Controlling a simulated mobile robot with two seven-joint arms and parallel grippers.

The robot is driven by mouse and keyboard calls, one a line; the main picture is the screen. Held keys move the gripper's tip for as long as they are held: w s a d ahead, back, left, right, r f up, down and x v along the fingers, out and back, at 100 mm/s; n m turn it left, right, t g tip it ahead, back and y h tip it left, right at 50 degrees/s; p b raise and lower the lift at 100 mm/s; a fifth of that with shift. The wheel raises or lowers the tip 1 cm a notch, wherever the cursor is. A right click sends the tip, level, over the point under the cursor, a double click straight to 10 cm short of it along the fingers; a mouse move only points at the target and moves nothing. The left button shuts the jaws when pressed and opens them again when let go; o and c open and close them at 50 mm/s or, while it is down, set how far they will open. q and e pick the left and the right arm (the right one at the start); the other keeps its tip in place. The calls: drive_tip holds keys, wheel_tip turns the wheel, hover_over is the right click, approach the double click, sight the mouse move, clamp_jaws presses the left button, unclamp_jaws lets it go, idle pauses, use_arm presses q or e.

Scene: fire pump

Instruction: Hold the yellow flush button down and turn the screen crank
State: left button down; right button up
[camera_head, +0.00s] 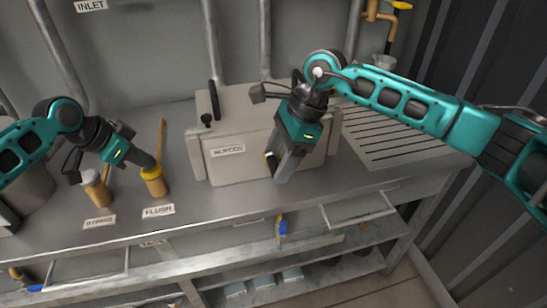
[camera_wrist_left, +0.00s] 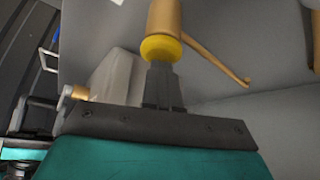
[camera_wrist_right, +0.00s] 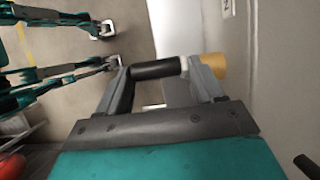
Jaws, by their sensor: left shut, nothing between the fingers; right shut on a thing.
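The yellow flush button (camera_head: 152,173) caps a brass post on the bench, behind the FLUSH label (camera_head: 158,211). My left gripper (camera_head: 150,164) is shut and empty, its fingertips against the button. In the left wrist view the closed fingers (camera_wrist_left: 162,75) meet the yellow button (camera_wrist_left: 162,47); whether it is pressed down I cannot tell. My right gripper (camera_head: 282,172) is at the front of the pale screen box (camera_head: 250,168). In the right wrist view it is shut on the black crank handle (camera_wrist_right: 155,68), with a brass part (camera_wrist_right: 216,66) beside it. The head view mostly hides the crank.
A white-topped brass post (camera_head: 98,190) with a BYPASS label (camera_head: 99,222) stands left of the flush button. A ribbed drain area (camera_head: 400,135) lies right of the box. Pipes run up the back wall. A blue-handled valve (camera_head: 283,228) hangs under the bench edge.

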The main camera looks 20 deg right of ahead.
use_arm(q)
drive_tip(key=shift+f, duration=0.2)
use_arm(e)
drive_tip(key=shift+s+d+f+y, duration=0.25)
drive_tip(key=shift+s+d+y, duration=0.15)
drive_tip(key=shift+y, duration=0.4)
use_arm(q)
drive_tip(key=shift+s+r, duration=0.1)
drive_tip(key=shift+s, duration=0.1)
use_arm(e)
drive_tip(key=o, duration=0.9)
drive_tip(key=shift+r, duration=0.15)
drive_tip(key=shift+w+d+r, duration=0.1)
drive_tip(key=shift+w+r, duration=0.05)
use_arm(q)
drive_tip(key=shift+w, duration=0.1)
use_arm(e)
drive_tip(key=v, duration=1.2)
